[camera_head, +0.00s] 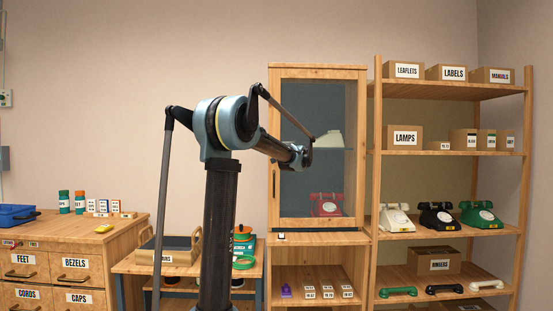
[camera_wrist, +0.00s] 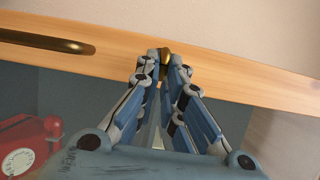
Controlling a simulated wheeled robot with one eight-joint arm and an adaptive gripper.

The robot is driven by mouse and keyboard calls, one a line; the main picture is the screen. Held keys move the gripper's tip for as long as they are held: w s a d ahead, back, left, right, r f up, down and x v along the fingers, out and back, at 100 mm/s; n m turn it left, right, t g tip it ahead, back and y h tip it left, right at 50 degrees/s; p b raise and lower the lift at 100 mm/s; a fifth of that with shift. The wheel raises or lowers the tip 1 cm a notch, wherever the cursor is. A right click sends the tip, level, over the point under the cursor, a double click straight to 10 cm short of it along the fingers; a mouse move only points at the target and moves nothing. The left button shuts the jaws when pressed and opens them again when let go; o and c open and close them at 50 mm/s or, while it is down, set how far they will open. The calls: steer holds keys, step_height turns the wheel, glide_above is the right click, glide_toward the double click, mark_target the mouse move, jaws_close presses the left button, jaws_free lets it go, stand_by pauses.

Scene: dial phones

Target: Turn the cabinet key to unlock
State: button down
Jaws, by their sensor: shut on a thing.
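The wooden cabinet (camera_head: 318,72) has a glass door that looks shut, with a dark handle (camera_head: 275,183) on its left side. In the wrist view the brass handle (camera_wrist: 45,42) lies at the upper left along the wooden door frame (camera_wrist: 230,88). My gripper (camera_wrist: 162,66) is at that frame, its fingertips closed on a small brass key (camera_wrist: 166,53). Only a bit of the key shows between the fingertips, so its angle cannot be told. In the head view my arm's end reaches in front of the door, and the key and fingertips cannot be made out.
A red dial phone (camera_head: 326,205) sits behind the glass; it also shows in the wrist view (camera_wrist: 28,145). An open shelf (camera_head: 375,130) with boxes and phones stands close on the right. A drawer unit (camera_head: 120,228) and a low table (camera_head: 125,266) stand at left.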

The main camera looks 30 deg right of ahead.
steer(key=shift+f, duration=0.1)
steer(key=c, duration=1.7)
jaws_free()
steer(key=s, duration=0.4)
steer(key=s+a, duration=0.1)
steer(key=s, duration=0.6)
steer(key=shift+s+a, duration=0.4)
steer(key=shift+w+a+f, duration=0.1)
